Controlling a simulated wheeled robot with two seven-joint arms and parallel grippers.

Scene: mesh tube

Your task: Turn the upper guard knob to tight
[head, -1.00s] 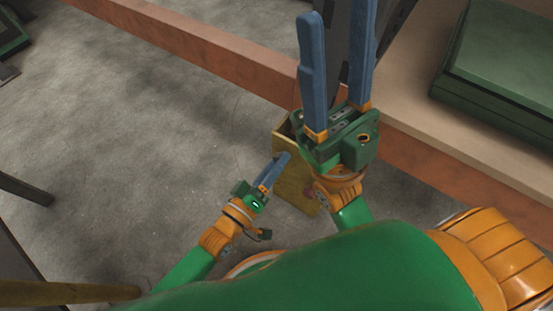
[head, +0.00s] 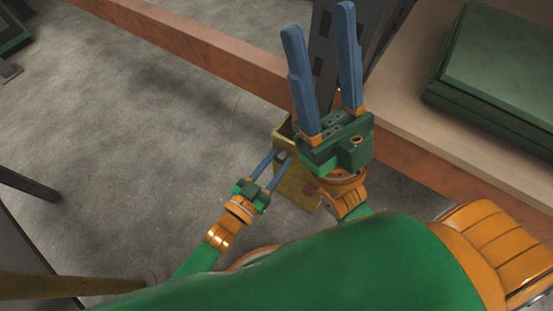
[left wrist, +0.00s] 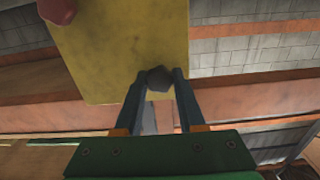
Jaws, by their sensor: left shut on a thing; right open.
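A dark, faceted knob (left wrist: 159,78) stands on the yellow guard panel (left wrist: 115,45) in the left wrist view. My left gripper (left wrist: 160,75) is shut on this knob, one blue finger on each side. In the head view my left gripper (head: 278,157) reaches the yellow guard (head: 294,184) near its upper part; the knob is mostly hidden between the fingertips. A red knob (left wrist: 57,10) sits farther along the panel, clear of the fingers. My right gripper (head: 318,20) is open and empty, raised above the guard and covering part of it.
A long beam (head: 200,45) with a reddish-brown side runs behind the guard. A dark slotted post (head: 322,50) stands behind my right gripper.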

